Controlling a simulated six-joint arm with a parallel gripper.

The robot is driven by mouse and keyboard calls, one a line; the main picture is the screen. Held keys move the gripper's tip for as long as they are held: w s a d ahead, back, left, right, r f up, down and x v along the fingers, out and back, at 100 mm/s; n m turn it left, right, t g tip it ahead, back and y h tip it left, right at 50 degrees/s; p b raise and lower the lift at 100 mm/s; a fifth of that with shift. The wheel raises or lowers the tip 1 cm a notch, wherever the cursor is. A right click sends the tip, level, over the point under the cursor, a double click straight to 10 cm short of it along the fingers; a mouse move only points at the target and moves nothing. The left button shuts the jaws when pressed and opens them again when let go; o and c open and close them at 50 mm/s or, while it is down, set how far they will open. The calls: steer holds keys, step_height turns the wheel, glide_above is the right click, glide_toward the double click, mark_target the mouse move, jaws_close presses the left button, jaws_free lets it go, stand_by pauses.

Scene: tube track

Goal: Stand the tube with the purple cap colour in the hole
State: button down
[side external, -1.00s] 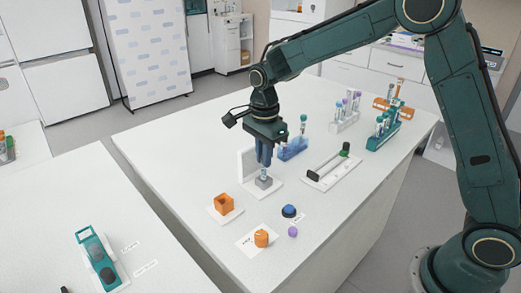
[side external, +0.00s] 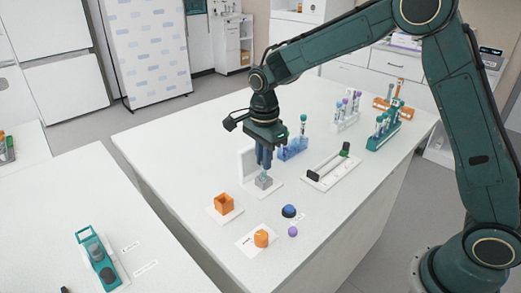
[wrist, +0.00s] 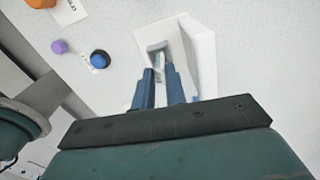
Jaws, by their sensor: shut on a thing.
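My gripper (side external: 264,162) is shut on a clear tube (side external: 264,173), pointing down. The tube's lower end is at a small grey block (side external: 263,182) on a white plate with an upright back wall (side external: 247,165). I cannot tell how deep the tube sits in the block's hole. The cap is hidden by my gripper, so its colour does not show. In the wrist view the tube (wrist: 159,68) shows between the fingertips (wrist: 160,75), over the grey block (wrist: 157,46).
An orange box (side external: 224,203), blue dome (side external: 289,211), purple piece (side external: 293,232) and orange piece (side external: 261,238) lie in front. A blue rack (side external: 292,150) stands behind my gripper, a black-ended rail (side external: 328,172) to its right. Further back are a white rack (side external: 345,123) and green rack (side external: 383,137) with tubes.

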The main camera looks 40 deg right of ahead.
steer(key=c, duration=1.4)
jaws_free()
steer(key=shift+o, duration=0.2)
step_height(320, 180, up, 14)
stand_by(0.3)
